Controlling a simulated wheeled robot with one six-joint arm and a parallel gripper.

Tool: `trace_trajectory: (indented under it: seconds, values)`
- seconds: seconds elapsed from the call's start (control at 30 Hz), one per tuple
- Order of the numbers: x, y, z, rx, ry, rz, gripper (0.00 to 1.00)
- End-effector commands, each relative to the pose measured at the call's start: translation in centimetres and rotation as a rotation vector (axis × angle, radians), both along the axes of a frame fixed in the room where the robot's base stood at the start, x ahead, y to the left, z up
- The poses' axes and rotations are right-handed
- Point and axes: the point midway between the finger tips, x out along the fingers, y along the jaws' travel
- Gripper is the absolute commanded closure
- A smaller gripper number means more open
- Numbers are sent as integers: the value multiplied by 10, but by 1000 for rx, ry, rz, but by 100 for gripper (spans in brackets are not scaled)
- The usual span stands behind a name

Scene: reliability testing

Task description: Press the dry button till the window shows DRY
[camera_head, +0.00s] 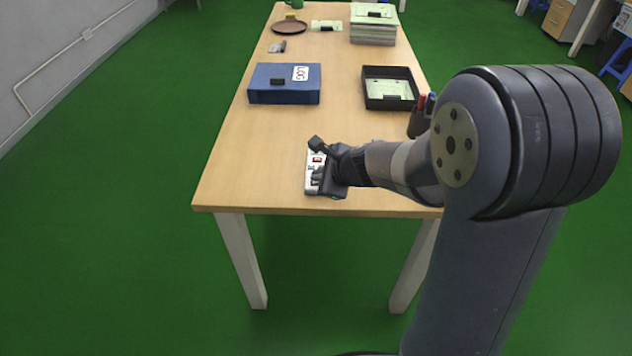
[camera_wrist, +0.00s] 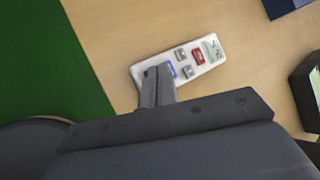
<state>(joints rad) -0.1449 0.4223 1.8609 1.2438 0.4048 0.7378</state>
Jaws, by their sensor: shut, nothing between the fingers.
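A white remote-like controller (camera_wrist: 207,65) lies on the wooden table, slanted in the wrist view; in the head view its upper part (camera_head: 311,158) shows beside my gripper. Its small greenish window (camera_wrist: 212,48) is at the upper right end, with dark marks too small to read. A red button (camera_wrist: 198,56), grey buttons (camera_wrist: 181,54) and a blue-edged button (camera_wrist: 173,70) are on its face. My gripper (camera_wrist: 164,68) is shut and empty, its tips over the lower left end, close to the blue-edged button. Whether they touch is unclear. The fingers hide part of that end.
A blue LOG box (camera_head: 284,84), a black tray (camera_head: 388,103) and a dark pen holder (camera_head: 420,120) stand beyond the controller. A paper stack (camera_head: 372,32) and brown plate (camera_head: 289,27) are at the far end. Table to the left is clear.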

Motion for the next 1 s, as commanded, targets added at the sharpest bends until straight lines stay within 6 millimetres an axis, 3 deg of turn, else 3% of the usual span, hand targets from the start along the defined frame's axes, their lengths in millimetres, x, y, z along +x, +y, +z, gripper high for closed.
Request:
trace_trajectory:
  seconds: [0.73,1.0]
  values:
    - [0,0,-6,0,0,0,100]
    - [0,0,4,0,0,0,100]
